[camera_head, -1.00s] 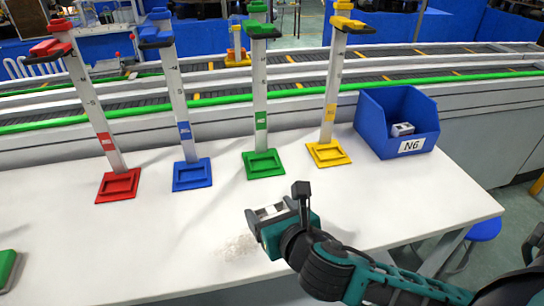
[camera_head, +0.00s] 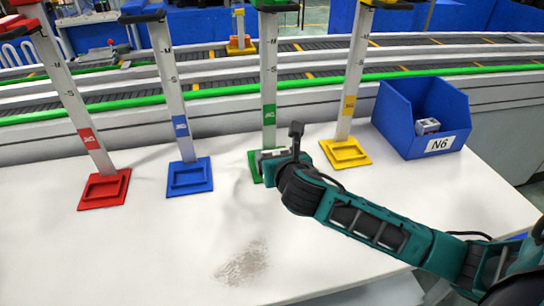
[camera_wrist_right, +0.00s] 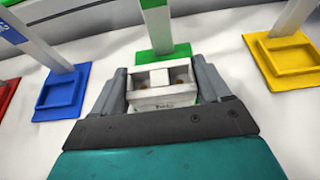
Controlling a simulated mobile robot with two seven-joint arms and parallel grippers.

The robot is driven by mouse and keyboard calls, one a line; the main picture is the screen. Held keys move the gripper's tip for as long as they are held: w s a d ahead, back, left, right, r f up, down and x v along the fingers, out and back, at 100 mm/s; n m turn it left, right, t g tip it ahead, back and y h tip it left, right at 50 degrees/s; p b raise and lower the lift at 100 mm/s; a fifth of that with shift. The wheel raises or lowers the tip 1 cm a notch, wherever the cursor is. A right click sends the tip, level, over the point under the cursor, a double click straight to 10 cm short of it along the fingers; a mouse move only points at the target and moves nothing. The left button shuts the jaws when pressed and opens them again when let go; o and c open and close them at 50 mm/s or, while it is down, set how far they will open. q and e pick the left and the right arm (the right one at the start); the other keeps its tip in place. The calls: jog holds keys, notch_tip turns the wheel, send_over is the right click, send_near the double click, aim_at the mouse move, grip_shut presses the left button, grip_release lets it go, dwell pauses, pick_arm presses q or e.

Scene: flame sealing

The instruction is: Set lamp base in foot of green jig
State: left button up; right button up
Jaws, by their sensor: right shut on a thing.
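The green jig (camera_head: 269,110) stands on the white table, its upright post rising from a green foot (camera_head: 254,166). The foot is mostly hidden behind my right gripper in the head view. My right gripper (camera_head: 274,156) is shut on the lamp base (camera_wrist_right: 163,84), a small white box with two openings on top. In the right wrist view the lamp base lies between the fingers, in front of the green post and over or close to the green foot (camera_wrist_right: 180,50). I cannot tell whether it touches the foot. My left gripper is not in view.
A red jig (camera_head: 104,190), a blue jig (camera_head: 189,178) and a yellow jig (camera_head: 346,153) stand in the same row. A blue bin (camera_head: 396,120) marked N6 holds a white part (camera_head: 427,126). A grey smudge (camera_head: 242,263) marks the clear front table.

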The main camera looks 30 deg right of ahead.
aim_at(272, 154)
jog(key=w, duration=0.2)
jog(key=w+d, duration=0.1)
jog(key=w, duration=0.2)
jog(key=shift+d, duration=0.15)
notch_tip(272, 154, down, 3)
jog(key=shift+f+b, duration=0.1)
jog(key=shift+b, duration=0.8)
jog(key=shift+f, duration=0.25)
jog(key=o, duration=0.8)
jog(key=shift+f, duration=0.15)
jog(key=o, duration=0.3)
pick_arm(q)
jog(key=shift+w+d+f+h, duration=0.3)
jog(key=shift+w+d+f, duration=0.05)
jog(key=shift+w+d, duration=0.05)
pick_arm(e)
jog(key=shift+r, duration=0.2)
